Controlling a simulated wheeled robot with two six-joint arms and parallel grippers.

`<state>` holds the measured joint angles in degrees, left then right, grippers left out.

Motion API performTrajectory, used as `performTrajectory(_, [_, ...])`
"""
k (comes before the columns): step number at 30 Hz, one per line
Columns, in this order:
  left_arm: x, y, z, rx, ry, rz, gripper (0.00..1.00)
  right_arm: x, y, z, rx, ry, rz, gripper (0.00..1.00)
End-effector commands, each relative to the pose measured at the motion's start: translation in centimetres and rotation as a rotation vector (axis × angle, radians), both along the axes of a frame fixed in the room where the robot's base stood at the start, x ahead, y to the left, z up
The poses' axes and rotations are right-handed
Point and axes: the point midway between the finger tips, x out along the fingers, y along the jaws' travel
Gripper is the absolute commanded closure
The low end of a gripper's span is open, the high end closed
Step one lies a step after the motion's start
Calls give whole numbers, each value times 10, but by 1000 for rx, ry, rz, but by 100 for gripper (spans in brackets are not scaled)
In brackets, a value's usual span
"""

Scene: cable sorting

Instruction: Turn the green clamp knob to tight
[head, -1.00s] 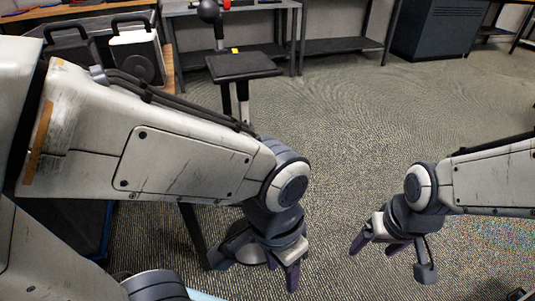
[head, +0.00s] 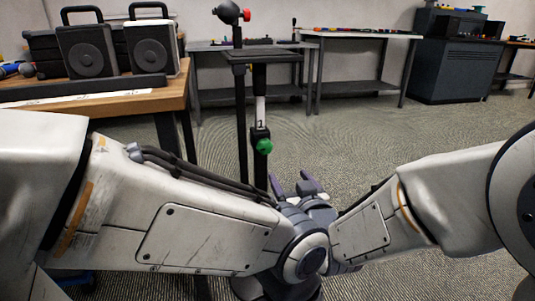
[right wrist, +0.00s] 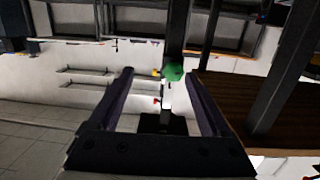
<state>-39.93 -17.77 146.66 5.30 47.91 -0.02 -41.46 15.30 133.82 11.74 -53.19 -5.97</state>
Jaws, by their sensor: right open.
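The green clamp knob (head: 264,146) sits on a dark clamp on an upright post of the stand, below a white band marked 1. My right gripper (head: 292,181) is open and empty, low and to the right of the knob in the head view, with its fingers pointing at the stand. In the right wrist view the knob (right wrist: 173,72) shows between the open fingertips (right wrist: 160,73), closer to the right finger, and seems to lie beyond them. I see no contact. My left arm crosses the front of the head view; its gripper cannot be made out.
The stand's dark top plate (head: 262,54) is above the knob, with a black ball and red knob (head: 232,14) over it. A wooden table (head: 150,97) with two speaker-like boxes stands at left. Grey benches (head: 365,75) stand behind. The floor right of the stand is clear.

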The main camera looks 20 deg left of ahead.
Motion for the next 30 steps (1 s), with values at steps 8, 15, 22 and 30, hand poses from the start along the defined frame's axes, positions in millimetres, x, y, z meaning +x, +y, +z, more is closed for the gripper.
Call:
performTrajectory(8, [0,0,3,0,0,0,50,-1,34,23,62,-97,36,18])
performTrajectory(15, [0,0,13,1,1,0,50,36,57,23,61,-95,34,18])
performTrajectory(22, [0,0,20,1,1,0,50,65,77,23,61,-95,35,18])
performTrajectory(30, [0,0,21,1,1,0,50,76,84,22,60,-94,35,18])
